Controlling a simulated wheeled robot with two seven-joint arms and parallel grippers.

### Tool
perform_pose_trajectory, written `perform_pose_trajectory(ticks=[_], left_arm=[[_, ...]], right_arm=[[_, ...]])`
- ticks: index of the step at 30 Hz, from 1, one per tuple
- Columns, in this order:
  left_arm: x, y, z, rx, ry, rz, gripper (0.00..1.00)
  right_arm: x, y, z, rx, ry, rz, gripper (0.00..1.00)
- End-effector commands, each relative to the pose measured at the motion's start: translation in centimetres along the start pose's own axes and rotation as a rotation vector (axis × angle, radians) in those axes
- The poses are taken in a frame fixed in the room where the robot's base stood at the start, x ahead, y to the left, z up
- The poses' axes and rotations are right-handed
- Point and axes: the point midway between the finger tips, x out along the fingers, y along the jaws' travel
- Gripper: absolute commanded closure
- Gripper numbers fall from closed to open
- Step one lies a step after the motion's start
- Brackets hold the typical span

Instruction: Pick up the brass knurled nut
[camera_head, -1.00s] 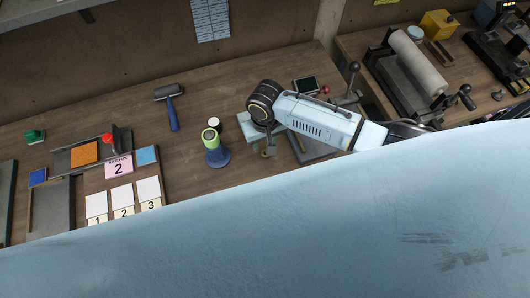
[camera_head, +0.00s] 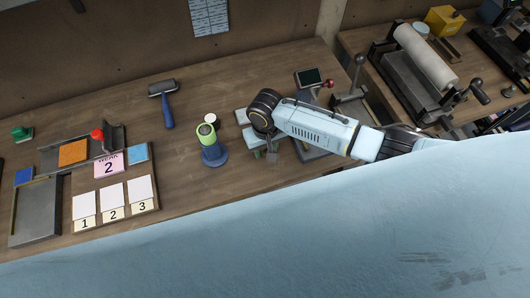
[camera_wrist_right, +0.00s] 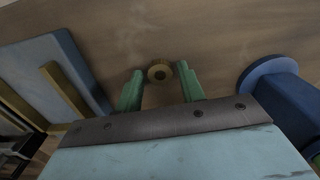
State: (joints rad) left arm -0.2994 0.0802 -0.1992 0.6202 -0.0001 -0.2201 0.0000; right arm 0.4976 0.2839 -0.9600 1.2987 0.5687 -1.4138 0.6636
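The brass knurled nut (camera_wrist_right: 160,72) shows in the right wrist view as a small ridged ring with a paler centre, on the brown wooden bench. My right gripper (camera_wrist_right: 160,80) is open, with one green finger to each side of the nut and a gap on both sides. Nothing is held. In the head view my right gripper (camera_head: 266,152) points down at the bench, right of the green-and-blue roll stand; I cannot make out the nut there. My left gripper is not in view.
A blue round base (camera_wrist_right: 270,75) stands close on the right in the wrist view, and a blue-grey plate with a brass strip (camera_wrist_right: 66,88) lies on the left. In the head view, a blue-handled roller (camera_head: 167,110) and numbered cards (camera_head: 112,195) lie farther left.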

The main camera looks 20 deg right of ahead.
Motion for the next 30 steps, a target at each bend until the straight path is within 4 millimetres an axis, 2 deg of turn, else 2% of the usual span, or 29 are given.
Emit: perform_pose_trajectory(ticks=[6,14,20,30], left_arm=[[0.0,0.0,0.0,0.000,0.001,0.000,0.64],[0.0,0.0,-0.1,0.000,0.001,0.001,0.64],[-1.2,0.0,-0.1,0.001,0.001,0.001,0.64],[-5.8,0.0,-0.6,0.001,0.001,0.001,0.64]], right_arm=[[0.0,0.0,0.0,0.000,0.000,-0.001,0.63],[0.0,0.0,0.0,-0.001,0.001,-0.001,0.95],[-1.1,0.0,0.0,0.000,0.001,-0.001,0.95],[-5.8,-0.1,0.0,-0.001,0.001,-0.002,0.95]])
